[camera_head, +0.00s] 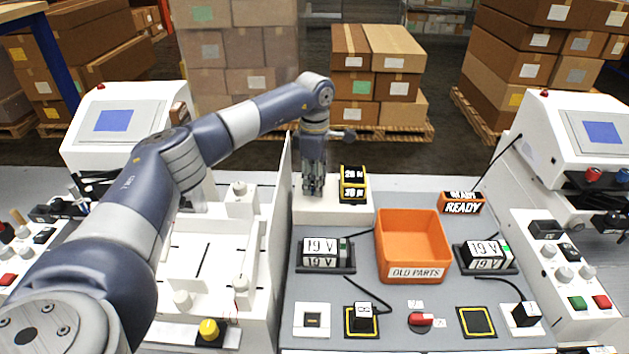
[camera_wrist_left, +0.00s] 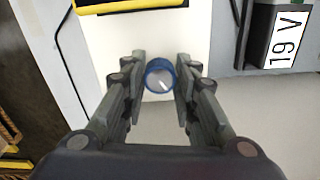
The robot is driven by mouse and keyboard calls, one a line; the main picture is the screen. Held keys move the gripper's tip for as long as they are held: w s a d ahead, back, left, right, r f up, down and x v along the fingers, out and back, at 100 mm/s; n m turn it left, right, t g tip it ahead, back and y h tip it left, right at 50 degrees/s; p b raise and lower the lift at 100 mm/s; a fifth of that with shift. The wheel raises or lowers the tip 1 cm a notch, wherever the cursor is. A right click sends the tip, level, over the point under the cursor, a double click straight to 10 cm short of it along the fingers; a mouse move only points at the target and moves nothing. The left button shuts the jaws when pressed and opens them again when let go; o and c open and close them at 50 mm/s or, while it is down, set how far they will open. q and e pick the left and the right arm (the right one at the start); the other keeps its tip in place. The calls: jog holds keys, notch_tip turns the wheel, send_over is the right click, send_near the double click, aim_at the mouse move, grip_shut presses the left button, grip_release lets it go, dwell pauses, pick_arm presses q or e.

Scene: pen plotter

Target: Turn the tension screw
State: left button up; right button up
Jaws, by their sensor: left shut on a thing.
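The tension screw (camera_wrist_left: 160,76) shows in the left wrist view as a round blue-rimmed knob with a pale top and a white line across it. My left gripper (camera_wrist_left: 160,84) is shut on it, one finger at each side, pointing down from above. In the head view my left gripper (camera_head: 313,190) is over the white block (camera_head: 342,213), and the screw is hidden behind its fingers. A yellow-edged black display (camera_head: 353,185) with white readings, apparently in N, stands just right of the gripper. My right gripper is not in view.
An orange "OLD PARTS" bin (camera_head: 412,248) stands to the right, between two 19 V boxes. A "READY" sign (camera_head: 462,204) is behind it. A thin upright panel (camera_head: 283,215) stands close left of my gripper. Switches and a red knob (camera_head: 423,319) line the front.

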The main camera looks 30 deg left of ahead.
pick_arm(q)
jog(key=shift+w+r, duration=0.1)
jog(key=shift+r, duration=0.05)
jog(key=o, duration=1.1)
notch_tip(320, 180, up, 12)
jog(key=shift+f, duration=0.1)
